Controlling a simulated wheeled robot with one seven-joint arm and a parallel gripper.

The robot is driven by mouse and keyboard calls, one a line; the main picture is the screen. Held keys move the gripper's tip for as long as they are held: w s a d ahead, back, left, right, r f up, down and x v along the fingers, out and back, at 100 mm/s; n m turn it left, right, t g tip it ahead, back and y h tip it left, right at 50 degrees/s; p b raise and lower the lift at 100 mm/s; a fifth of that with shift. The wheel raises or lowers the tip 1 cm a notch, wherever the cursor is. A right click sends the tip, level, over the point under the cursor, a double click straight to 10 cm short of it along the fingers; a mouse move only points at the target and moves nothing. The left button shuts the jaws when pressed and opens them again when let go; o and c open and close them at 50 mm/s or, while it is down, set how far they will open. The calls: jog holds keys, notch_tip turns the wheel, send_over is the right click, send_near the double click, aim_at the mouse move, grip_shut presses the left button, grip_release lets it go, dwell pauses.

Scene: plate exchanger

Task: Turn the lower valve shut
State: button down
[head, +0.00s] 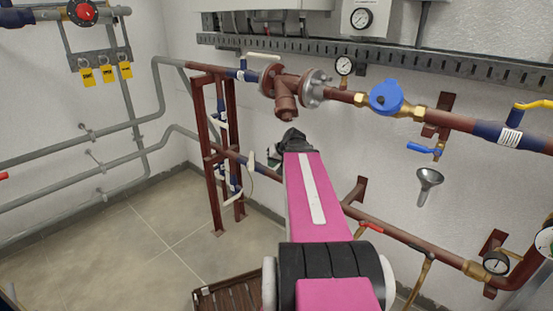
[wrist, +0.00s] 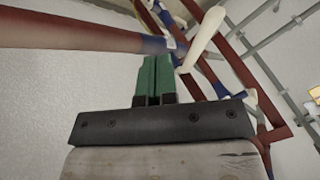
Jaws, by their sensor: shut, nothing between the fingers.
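The lower pipe carries a blue valve (head: 232,154) beside the dark red frame in the head view. Its white lever (head: 250,172) hangs downward, left of my gripper. In the wrist view the white lever (wrist: 203,38) slants up to the right, just beyond and right of the fingertips, next to the blue pipe section (wrist: 158,45). My gripper (wrist: 155,60) has green fingers pressed together with nothing between them. Their tips are close to the lever's lower end; whether they touch cannot be told. In the head view my arm hides most of the gripper (head: 274,157).
The red-brown lower pipe (head: 400,235) runs right from the valve along the wall. The upper pipe (head: 460,122) carries a strainer (head: 286,95), flanges and a blue meter (head: 386,97). The dark red frame (head: 204,130) stands left of my gripper. Open floor (head: 120,245) lies at left.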

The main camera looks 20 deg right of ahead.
aim_at(252, 160)
jog(key=w+a+f, duration=0.2)
jog(key=a, duration=0.2)
jog(key=shift+w+a+f, duration=0.2)
jog(key=shift+w+a, duration=0.15)
jog(key=shift+a, duration=0.05)
jog(key=shift+w+a, duration=0.1)
jog(key=shift+a, duration=0.05)
